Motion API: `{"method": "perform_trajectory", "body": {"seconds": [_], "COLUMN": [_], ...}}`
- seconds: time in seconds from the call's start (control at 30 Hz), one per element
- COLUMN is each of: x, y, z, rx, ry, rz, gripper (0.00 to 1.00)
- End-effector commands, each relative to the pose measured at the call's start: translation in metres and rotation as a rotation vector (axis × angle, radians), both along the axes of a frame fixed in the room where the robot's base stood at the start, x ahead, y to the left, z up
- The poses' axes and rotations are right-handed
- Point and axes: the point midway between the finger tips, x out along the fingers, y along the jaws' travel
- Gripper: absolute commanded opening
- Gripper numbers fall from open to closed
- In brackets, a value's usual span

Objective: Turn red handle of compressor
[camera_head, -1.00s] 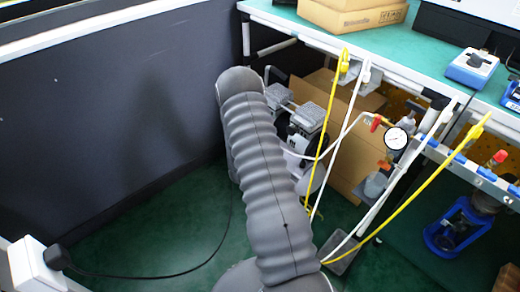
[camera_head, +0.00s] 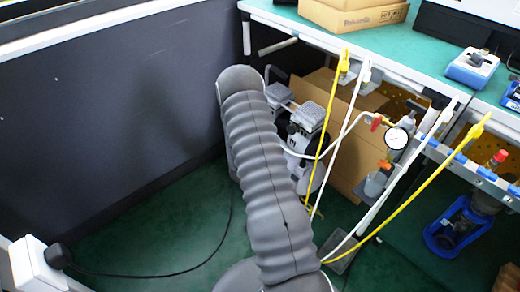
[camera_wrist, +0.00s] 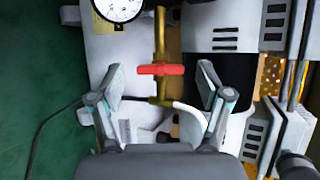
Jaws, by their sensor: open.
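The red handle (camera_wrist: 160,70) shows in the wrist view as a short bar lying across a brass pipe. My gripper (camera_wrist: 160,82) is open, with one finger on each side of the handle and a gap between each finger and the handle's ends. I cannot tell how far the handle lies beyond the fingertips. The compressor (camera_head: 305,125) stands under the bench in the head view, partly hidden behind my arm. My gripper is hidden in the head view. A red handle (camera_head: 376,123) also shows near a gauge there.
A white dial gauge (camera_wrist: 118,8) is at the top left of the wrist view. White and yellow hoses (camera_head: 430,190) hang in front of the bench (camera_head: 440,75). A cardboard box (camera_head: 350,165) stands behind the compressor. A dark wall (camera_head: 110,120) is at left.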

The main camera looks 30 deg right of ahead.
Motion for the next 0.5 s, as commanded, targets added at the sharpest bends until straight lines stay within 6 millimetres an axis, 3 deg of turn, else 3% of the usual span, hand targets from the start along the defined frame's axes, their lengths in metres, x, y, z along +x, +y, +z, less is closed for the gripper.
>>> {"method": "perform_trajectory", "body": {"seconds": [0.17, 0.5], "x": [-0.008, -0.044], "y": [0.012, 0.061], "z": [0.007, 0.034], "rx": [0.000, 0.000], "ry": [0.000, 0.000], "rz": [0.002, 0.005], "gripper": [0.77, 0.77]}}
